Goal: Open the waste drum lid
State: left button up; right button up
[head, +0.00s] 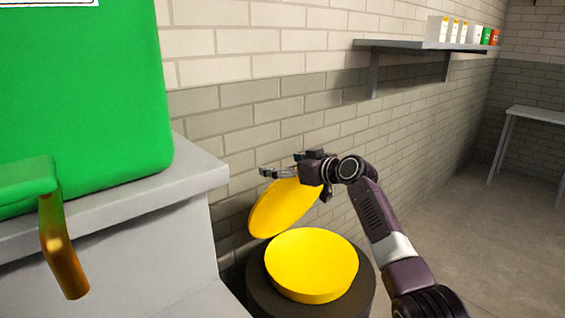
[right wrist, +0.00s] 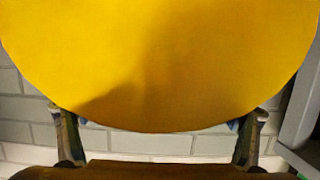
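The waste drum (head: 364,290) is a dark round drum beside the wall, with a flat yellow round top (head: 312,258) in its middle. A yellow disc-shaped lid (head: 282,208) stands steeply tilted behind it, its lower edge close to the drum's back-left side. My right gripper (head: 294,184) is at the lid's upper edge. In the right wrist view the lid (right wrist: 165,60) fills most of the picture, and the two fingers of the right gripper (right wrist: 157,126) are wide apart near its edge. I cannot tell whether they touch it. My left gripper is not in view.
A grey bench (head: 185,245) with a large green box (head: 85,110) stands on the left. A green and amber handle-like part (head: 55,240) is in front of it. A shelf (head: 410,45) with small boxes hangs on the brick wall. The floor (head: 465,230) at right is clear.

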jog(key=shift+s+d+f, duration=0.6)
jog(key=shift+d, duration=0.1)
jog(key=r+v, duration=0.1)
jog(key=v, duration=0.9)
jog(key=shift+s+r, duration=0.2)
jog(key=shift+r, duration=0.15)
